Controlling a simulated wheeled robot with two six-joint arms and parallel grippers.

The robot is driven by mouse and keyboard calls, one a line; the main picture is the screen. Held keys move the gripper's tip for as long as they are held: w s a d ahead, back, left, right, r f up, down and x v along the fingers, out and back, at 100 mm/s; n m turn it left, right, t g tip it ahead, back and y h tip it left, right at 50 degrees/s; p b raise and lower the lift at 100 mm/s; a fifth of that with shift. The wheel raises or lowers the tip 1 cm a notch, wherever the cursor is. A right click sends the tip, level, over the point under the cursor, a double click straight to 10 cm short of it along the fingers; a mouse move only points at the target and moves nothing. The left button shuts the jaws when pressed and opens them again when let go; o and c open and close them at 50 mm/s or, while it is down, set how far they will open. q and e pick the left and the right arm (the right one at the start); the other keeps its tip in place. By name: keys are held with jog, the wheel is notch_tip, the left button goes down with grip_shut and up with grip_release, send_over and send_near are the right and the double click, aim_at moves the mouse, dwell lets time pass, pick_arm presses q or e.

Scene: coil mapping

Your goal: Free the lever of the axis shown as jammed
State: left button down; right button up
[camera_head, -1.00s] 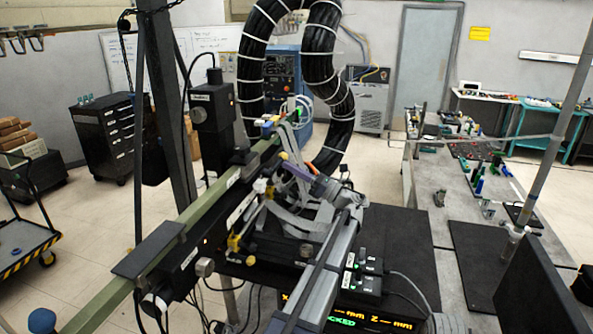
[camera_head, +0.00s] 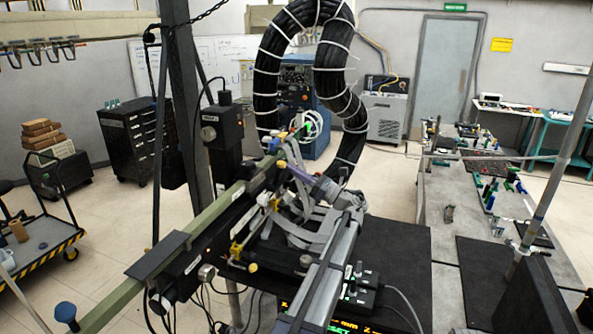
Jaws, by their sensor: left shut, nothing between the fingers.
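The mapping stage has a long green beam (camera_head: 215,210) with black housings, running from lower left to the centre. A yellow lever (camera_head: 236,250) stands at its near side, and a yellow knob (camera_head: 252,267) sits close by. A blue ball knob (camera_head: 65,312) is at the beam's near end. The readout (camera_head: 335,326) at the bottom edge shows yellow and green text, partly cut off; I cannot read which axis is jammed. My left gripper is shut and empty; its fingertips are hard to separate from the crowded pale grey parts at centre. My right gripper is out of view.
A grey rail (camera_head: 320,285) and a black box with knobs (camera_head: 360,293) crowd the front centre. Thick black hoses (camera_head: 340,85) arch behind. A bench (camera_head: 455,190) stands at the right, a cart (camera_head: 45,250) at the left. Open floor lies between cart and stage.

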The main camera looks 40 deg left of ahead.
pick_arm(q)
jog(key=shift+s+d+r+p, duration=0.2)
jog(key=shift+s+r+p, duration=0.35)
jog(key=shift+s, duration=0.3)
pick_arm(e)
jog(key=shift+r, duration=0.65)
pick_arm(q)
jog(key=shift+s+r, duration=0.15)
